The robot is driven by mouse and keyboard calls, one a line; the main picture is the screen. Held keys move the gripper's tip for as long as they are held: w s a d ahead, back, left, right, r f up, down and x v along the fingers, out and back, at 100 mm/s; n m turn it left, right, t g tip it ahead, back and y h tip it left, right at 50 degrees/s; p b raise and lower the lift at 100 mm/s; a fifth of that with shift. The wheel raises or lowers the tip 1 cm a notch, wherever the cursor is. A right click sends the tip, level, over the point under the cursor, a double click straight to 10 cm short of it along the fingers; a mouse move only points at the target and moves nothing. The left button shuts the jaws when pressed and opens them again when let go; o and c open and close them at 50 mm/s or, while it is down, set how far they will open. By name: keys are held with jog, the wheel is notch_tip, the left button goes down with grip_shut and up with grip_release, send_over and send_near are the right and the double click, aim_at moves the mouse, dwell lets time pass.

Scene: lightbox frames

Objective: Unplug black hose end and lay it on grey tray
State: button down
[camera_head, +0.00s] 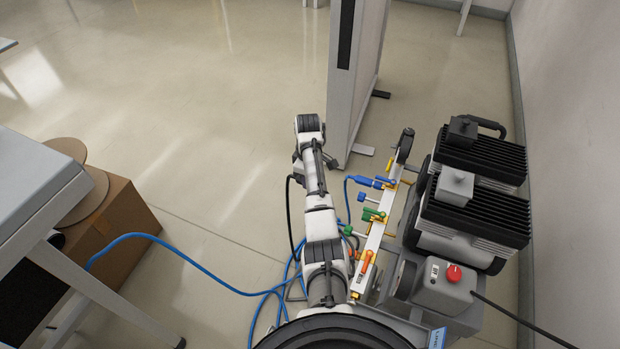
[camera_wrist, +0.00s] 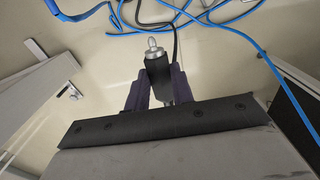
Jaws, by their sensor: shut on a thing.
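The black hose end (camera_wrist: 157,70), with a silver metal tip, is held between the two dark fingers of my gripper (camera_wrist: 158,82) in the wrist view. It is clear of the manifold, a pale bar (camera_head: 374,245) with blue, green and orange valves in the head view. There my gripper (camera_head: 298,168) hangs at the far end of my arm, left of the manifold and above the floor, largely hidden by the arm. The black hose (camera_head: 290,215) trails down from it beside the arm. I cannot make out a grey tray in either view.
A blue hose (camera_head: 180,252) loops over the floor to a blue connector (camera_head: 367,182) on the manifold. Pumps with black fins (camera_head: 475,210) stand right, behind a grey box with a red button (camera_head: 454,273). A white panel (camera_head: 350,80) stands ahead. A table (camera_head: 35,185) and cardboard box (camera_head: 125,215) are left.

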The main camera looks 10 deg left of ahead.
jog(key=shift+w+a+b, duration=0.25)
jog(key=shift+a+b, duration=0.15)
jog(key=shift+a, duration=0.85)
jog(key=shift+w+a+b, duration=0.25)
jog(key=shift+a+b, duration=0.15)
jog(key=shift+a, duration=0.85)
dwell(0.8)
